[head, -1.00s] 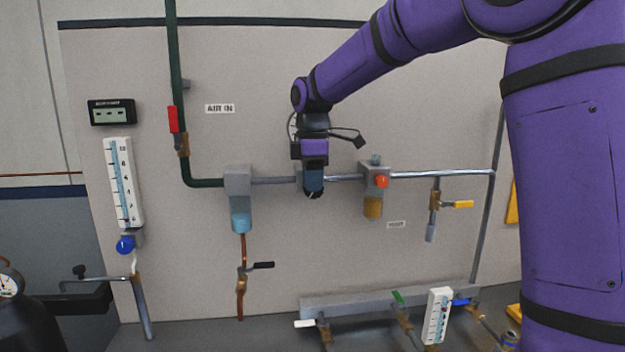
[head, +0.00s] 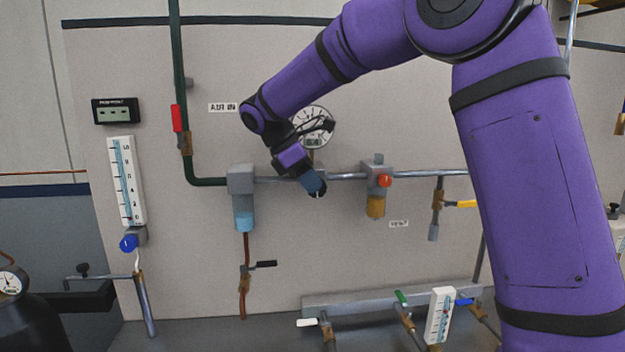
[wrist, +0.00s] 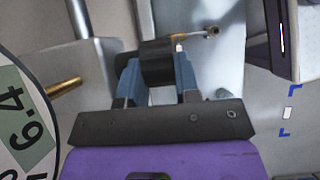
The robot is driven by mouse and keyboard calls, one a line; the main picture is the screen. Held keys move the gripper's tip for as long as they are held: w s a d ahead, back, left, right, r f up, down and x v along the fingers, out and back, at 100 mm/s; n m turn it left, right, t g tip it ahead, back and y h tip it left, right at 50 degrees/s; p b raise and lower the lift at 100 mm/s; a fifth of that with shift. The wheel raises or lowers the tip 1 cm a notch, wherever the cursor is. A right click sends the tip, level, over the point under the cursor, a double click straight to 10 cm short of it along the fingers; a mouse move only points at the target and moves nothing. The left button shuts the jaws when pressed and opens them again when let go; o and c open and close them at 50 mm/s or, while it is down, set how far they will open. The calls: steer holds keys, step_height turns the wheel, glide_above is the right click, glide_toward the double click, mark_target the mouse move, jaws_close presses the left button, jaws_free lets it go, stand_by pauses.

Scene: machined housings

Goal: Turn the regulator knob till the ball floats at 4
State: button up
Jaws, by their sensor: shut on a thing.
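My gripper (head: 315,186) is at the regulator on the grey pipe, tilted with its wrist to the upper left. Its blue fingers are shut on the black regulator knob (wrist: 157,62); in the head view the knob is mostly hidden behind them. A white mark shows on the knob's right edge in the wrist view. A white flow tube with a scale (head: 127,181) hangs at the left above a blue knob (head: 129,243); I cannot make out its ball. A smaller flow tube (head: 438,319) stands at the lower right with a small reddish spot inside.
A round gauge (head: 313,126) sits just above my gripper, partly covered by it; its display also shows in the wrist view (wrist: 20,115). A filter with a blue bowl (head: 243,215) is to the left, a unit with a red button (head: 384,181) to the right.

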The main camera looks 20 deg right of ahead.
steer(key=h, duration=0.3)
steer(key=shift+w+a+f+g+h, duration=0.1)
steer(key=shift+a+f+g+h, duration=0.2)
steer(key=shift+g, duration=0.1)
steer(key=shift+f+g+h, duration=0.2)
steer(key=shift+g+h, duration=0.1)
steer(key=shift+h, duration=1.4)
steer(key=o, duration=0.6)
steer(key=shift+o, duration=0.2)
